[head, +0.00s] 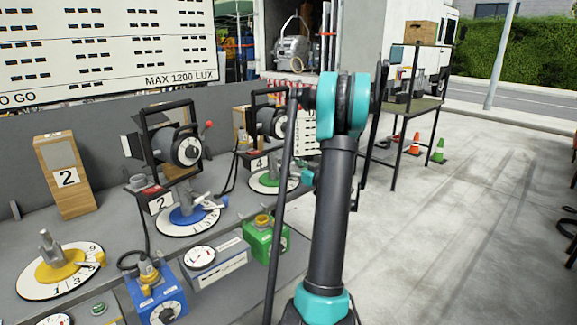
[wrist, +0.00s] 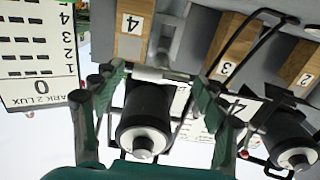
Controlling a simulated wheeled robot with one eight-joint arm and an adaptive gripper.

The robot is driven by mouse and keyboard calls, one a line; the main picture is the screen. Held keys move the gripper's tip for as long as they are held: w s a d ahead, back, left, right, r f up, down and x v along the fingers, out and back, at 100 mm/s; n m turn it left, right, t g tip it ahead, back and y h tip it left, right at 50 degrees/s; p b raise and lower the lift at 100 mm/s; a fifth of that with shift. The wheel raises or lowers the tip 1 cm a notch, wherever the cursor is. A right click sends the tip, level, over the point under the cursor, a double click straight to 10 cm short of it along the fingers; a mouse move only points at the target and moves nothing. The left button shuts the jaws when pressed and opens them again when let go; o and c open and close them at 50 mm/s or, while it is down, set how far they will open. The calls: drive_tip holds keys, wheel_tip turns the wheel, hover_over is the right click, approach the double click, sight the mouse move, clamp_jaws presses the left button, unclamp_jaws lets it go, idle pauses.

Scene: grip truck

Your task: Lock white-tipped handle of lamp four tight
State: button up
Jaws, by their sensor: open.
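Lamp four (head: 272,120) is a black lamp in a black yoke, partly behind my arm in the head view. Its card "4" (head: 258,164) is at its lower left. In the upside-down wrist view the lamp's black body (wrist: 145,112) shows between the fingers of my gripper (wrist: 158,78), which is open and empty. A short white piece (wrist: 149,74) lies between the fingertips and may be the handle's white tip; I cannot tell for sure, nor whether a finger touches it. The gripper is not clearly visible in the head view.
Lamp two (head: 184,148), with a red-tipped handle (head: 208,125), stands left of lamp four. Numbered wooden blocks (head: 70,185), dials (head: 60,270) and a green box (head: 265,240) crowd the grey bench. A side table (head: 420,104) and cones (head: 438,152) stand behind.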

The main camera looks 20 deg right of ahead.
drive_tip(key=shift+w+a, duration=0.25)
drive_tip(key=shift+w, duration=0.3)
drive_tip(key=c, duration=1.2)
drive_tip(key=shift+o, duration=0.2)
